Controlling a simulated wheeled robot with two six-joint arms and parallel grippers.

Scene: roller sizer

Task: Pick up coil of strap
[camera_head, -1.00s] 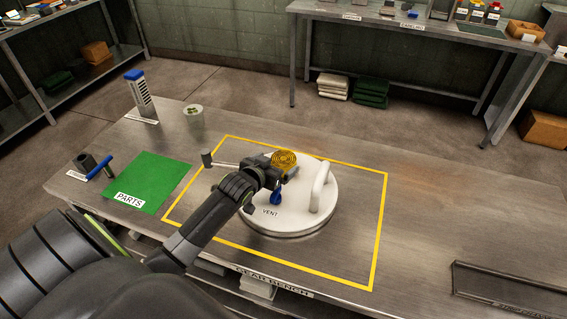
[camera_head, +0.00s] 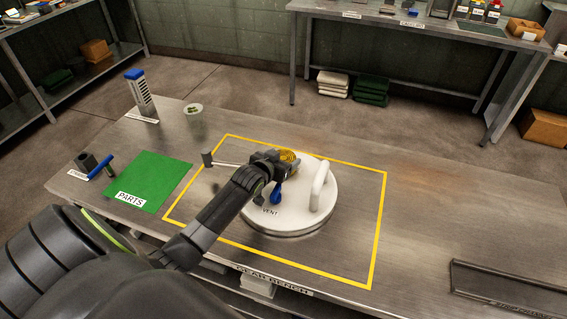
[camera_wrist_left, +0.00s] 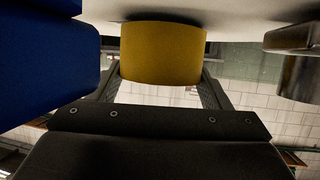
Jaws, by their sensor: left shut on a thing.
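The coil of strap (camera_head: 289,155) is a yellow ring at the back of the white round lid (camera_head: 258,222) on the bench. My left gripper (camera_head: 284,162) is over the lid and partly hides the coil in the head view. In the left wrist view the coil (camera_wrist_left: 162,52) is between the two fingers (camera_wrist_left: 160,88), and the gripper is shut on it. I cannot tell whether the coil is clear of the lid. My right gripper is not in view.
A blue valve (camera_head: 277,195) and a white arched handle (camera_head: 319,187) stand on the lid close to the gripper. A hammer-like tool (camera_head: 208,159) lies to the left. A green mat (camera_head: 152,180) is farther left. The bench to the right is mostly clear.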

